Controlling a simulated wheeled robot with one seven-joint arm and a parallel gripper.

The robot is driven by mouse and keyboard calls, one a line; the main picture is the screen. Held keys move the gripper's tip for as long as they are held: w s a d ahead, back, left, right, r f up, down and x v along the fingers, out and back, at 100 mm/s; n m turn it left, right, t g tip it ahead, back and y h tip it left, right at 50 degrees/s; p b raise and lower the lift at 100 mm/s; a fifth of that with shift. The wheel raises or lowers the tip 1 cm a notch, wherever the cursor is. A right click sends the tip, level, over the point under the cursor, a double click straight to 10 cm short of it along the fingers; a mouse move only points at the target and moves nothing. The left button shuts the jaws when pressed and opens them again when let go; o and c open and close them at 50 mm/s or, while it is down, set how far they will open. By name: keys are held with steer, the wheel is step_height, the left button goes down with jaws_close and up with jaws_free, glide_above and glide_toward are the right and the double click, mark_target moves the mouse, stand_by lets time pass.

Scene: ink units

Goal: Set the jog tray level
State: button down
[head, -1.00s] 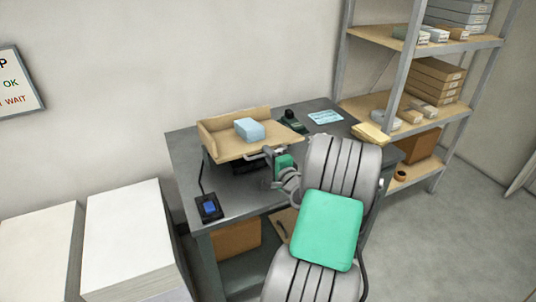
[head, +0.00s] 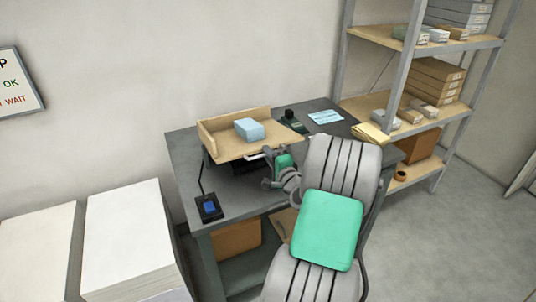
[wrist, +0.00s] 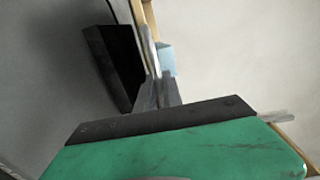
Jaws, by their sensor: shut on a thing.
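The jog tray (head: 226,150) is a tan wooden tray with raised walls at its left and back. It sits above a dark base on the grey table, and I cannot tell its exact tilt. A light blue block (head: 249,129) rests in it; part of it also shows in the wrist view (wrist: 167,58). A pale handle (head: 257,156) sticks out at the tray's front edge. My gripper (head: 268,168) is at this handle, below the front edge. In the wrist view my gripper (wrist: 158,92) has its fingers together on the pale handle (wrist: 149,45). The grip point is partly hidden.
On the grey table (head: 240,192) are a black device with a blue screen (head: 209,207), a dark green item (head: 291,121) and a light blue card (head: 326,117). White paper stacks (head: 125,235) stand at left. A shelf unit (head: 410,110) stands at right.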

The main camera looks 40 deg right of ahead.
steer(key=shift+f, duration=0.1)
steer(key=f+b, duration=0.3)
steer(key=s+f+b, duration=0.1)
steer(key=f+b, duration=0.1)
steer(key=shift+a, duration=0.15)
steer(key=shift+r, duration=0.1)
steer(key=c, duration=1.8)
jaws_free()
steer(key=o, duration=0.3)
steer(key=v, duration=0.7)
steer(key=shift+s+a+r, duration=0.1)
steer(key=shift+s+a, duration=0.05)
steer(key=shift+s, duration=0.2)
